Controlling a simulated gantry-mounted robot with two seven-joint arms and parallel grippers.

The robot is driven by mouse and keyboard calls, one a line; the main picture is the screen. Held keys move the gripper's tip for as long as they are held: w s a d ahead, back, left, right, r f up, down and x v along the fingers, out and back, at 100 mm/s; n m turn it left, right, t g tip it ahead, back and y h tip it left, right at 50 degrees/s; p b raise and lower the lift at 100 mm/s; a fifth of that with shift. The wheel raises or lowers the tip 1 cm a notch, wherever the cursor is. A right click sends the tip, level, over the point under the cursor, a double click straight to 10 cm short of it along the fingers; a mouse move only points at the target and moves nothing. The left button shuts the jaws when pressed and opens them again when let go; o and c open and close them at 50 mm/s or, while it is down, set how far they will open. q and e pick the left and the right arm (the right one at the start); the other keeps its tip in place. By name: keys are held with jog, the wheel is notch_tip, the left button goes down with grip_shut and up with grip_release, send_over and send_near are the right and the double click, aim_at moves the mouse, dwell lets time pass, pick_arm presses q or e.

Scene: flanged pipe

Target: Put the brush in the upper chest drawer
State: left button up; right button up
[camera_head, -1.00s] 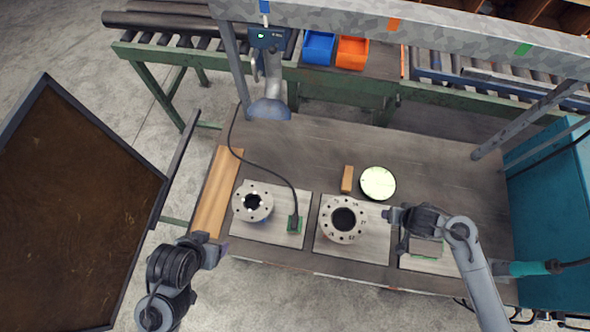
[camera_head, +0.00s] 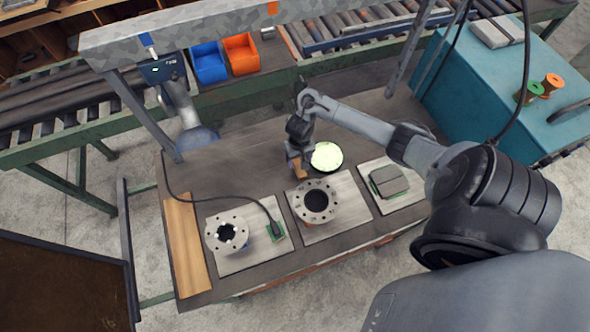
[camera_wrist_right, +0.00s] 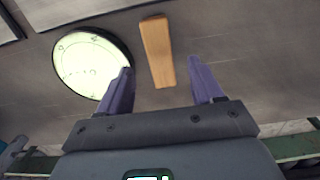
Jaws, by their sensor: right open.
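A small light-brown wooden piece (camera_head: 299,174), which may be the brush, lies on the workbench beside a round pale-green dial. No bristles can be made out. My right gripper (camera_head: 297,160) is over it and partly hides it in the head view. In the right wrist view the gripper (camera_wrist_right: 160,68) is open and empty, with the wooden piece (camera_wrist_right: 157,50) ahead, lined up with the gap between the fingers. A teal chest (camera_head: 490,90) stands to the right; no drawer front can be made out. My left gripper is not in view.
The round dial (camera_head: 326,157) lies close to the wooden piece; it also shows in the right wrist view (camera_wrist_right: 92,64). Two flanged pipe parts (camera_head: 227,233) (camera_head: 316,201) stand on plates in front. Blue (camera_head: 208,63) and orange (camera_head: 240,54) bins sit behind. Spools (camera_head: 528,92) stand on the chest.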

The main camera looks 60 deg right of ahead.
aim_at(298, 164)
jog(key=shift+w+d+f+b, duration=0.15)
jog(key=shift+f+b, duration=0.45)
jog(key=shift+f, duration=1.15)
jog(key=shift+w+d+f+b, duration=0.1)
jog(key=shift+f+b, duration=0.45)
jog(key=shift+f, duration=1.15)
jog(key=shift+c, duration=0.8)
jog(key=c, duration=0.9)
